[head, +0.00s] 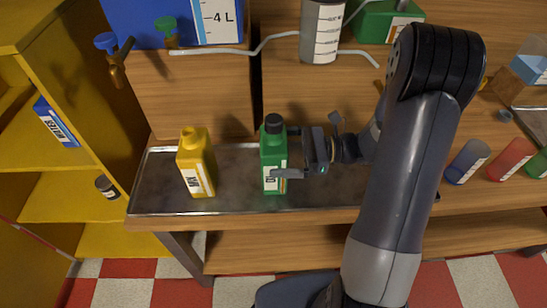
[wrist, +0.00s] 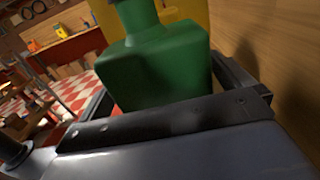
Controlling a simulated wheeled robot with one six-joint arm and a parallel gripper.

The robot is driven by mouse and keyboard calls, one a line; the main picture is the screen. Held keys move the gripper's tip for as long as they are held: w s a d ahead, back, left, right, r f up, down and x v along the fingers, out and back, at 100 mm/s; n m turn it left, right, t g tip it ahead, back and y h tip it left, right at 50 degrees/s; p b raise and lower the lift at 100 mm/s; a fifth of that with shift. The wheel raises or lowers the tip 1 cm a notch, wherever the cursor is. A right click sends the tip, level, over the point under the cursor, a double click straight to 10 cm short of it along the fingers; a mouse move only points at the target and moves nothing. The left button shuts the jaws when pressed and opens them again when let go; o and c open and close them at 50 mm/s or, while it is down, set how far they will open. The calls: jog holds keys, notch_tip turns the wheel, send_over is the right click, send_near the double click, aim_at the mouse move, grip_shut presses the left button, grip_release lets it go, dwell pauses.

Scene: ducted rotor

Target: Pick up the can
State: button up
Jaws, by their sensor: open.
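A green can (head: 273,160) with a black cap and a white label stands upright on the metal tray (head: 235,202) in the head view. My gripper (head: 282,152) comes in from the right at the can's body, with one finger on the far side and one across the near side. In the wrist view the green can (wrist: 155,70) fills the space between the two open fingers. Whether either finger touches it I cannot tell. A yellow can (head: 196,165) stands upright on the tray to the left, and it shows behind the green one in the wrist view (wrist: 187,14).
A grey marked cylinder (head: 322,32) with hoses and a blue container (head: 150,20) are on the raised part behind. Blue (head: 467,161) and red (head: 510,158) cylinders lie at the right. A yellow shelf (head: 60,130) is at the left.

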jog(key=shift+a, duration=0.9)
jog(key=c, duration=1.2)
